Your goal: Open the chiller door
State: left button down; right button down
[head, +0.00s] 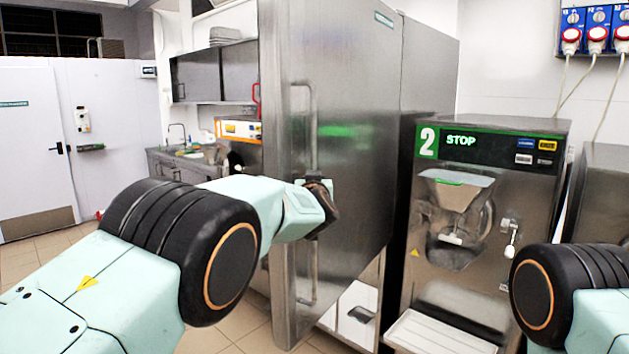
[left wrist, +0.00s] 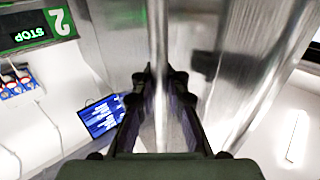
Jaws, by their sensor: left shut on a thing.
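The chiller is a tall brushed-steel cabinet in the middle of the head view, and its door (head: 355,110) is a large steel panel. A long vertical bar handle (head: 312,110) runs along the door's left side. My left gripper (head: 322,205) is at the handle about midway up, partly hidden by its own wrist. In the left wrist view, the handle (left wrist: 157,45) passes between the two fingers of my left gripper (left wrist: 162,85), which are shut on it. I cannot tell whether the door stands ajar. My right gripper is out of view.
A batch freezer (head: 485,230) marked 2 and STOP stands close right of the chiller. Blue sockets (head: 597,30) with hanging cables are on the wall. A counter (head: 180,168) and a white door (head: 35,150) lie farther left. Tiled floor (head: 235,335) shows below my left arm.

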pick_arm(q)
jog(key=shift+w+a+f, duration=0.1)
jog(key=shift+a+f, duration=0.3)
jog(key=shift+f, duration=0.1)
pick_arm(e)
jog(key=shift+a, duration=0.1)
pick_arm(q)
jog(key=shift+d, duration=0.1)
jog(key=c, duration=1.7)
grip_release()
jog(key=shift+r, duration=0.15)
jog(key=shift+c, duration=0.2)
jog(key=o, duration=0.4)
jog(key=shift+s+a+r, duration=0.25)
jog(key=shift+s+r, duration=0.1)
jog(key=shift+c, duration=0.2)
notch_tip(320, 180, up, 10)
jog(key=shift+w+d, duration=0.2)
jog(key=shift+w, duration=0.05)
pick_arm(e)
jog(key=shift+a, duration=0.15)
pick_arm(q)
jog(key=shift+a, duration=0.1)
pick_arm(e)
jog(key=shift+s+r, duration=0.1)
pick_arm(q)
jog(key=shift+d+f, duration=0.2)
